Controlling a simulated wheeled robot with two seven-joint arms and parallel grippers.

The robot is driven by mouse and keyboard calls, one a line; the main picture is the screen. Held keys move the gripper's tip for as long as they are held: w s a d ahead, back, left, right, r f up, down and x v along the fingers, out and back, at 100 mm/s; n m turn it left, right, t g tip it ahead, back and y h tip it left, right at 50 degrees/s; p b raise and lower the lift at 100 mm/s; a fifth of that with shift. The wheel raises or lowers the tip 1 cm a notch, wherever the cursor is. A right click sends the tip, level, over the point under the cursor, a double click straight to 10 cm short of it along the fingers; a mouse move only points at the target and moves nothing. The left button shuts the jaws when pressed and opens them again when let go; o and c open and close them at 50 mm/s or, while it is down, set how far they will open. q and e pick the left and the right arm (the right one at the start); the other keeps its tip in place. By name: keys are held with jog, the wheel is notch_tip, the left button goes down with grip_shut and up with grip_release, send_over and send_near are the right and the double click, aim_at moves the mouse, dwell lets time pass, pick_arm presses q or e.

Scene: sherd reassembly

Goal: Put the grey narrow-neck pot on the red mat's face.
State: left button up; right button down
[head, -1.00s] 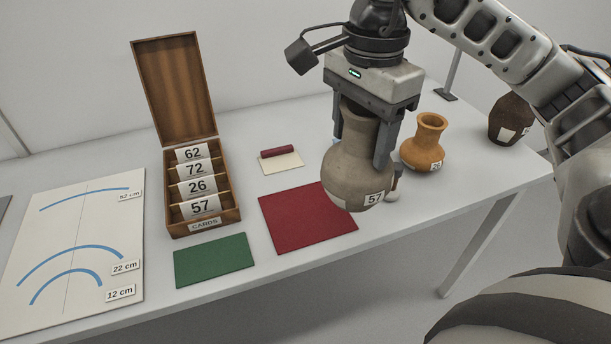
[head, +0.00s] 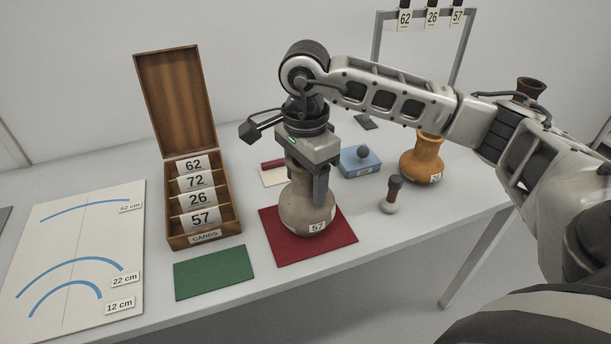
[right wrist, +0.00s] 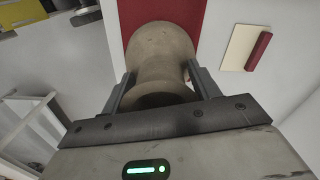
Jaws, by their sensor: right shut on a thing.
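The grey narrow-neck pot (head: 306,212), with a 57 label, is upright over the red mat (head: 335,243) in the head view. Its base appears to be at the mat's surface, but I cannot tell whether it bears its weight there. My right gripper (head: 308,182) is shut on the pot's neck from above. In the right wrist view the pot (right wrist: 165,50) sits between the two fingers, with the red mat (right wrist: 195,12) behind it. My left gripper is not in view.
A green mat (head: 214,272) and the card box (head: 205,240) lie to the left. A stamp-like tool (head: 391,196), a blue pad (head: 360,165) and an orange pot (head: 421,160) stand to the right. A cream card with a dark red bar (head: 272,177) lies behind.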

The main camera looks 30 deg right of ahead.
jog(key=shift+f, duration=0.15)
jog(key=shift+c, duration=1.9)
grip_release()
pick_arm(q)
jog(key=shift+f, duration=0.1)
pick_arm(e)
jog(key=shift+r, duration=0.3)
notch_tip(320, 180, up, 11)
jog(key=shift+f+p, duration=0.1)
jog(key=shift+p, duration=0.3)
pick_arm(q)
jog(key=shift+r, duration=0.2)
pick_arm(e)
jog(key=shift+r, duration=0.45)
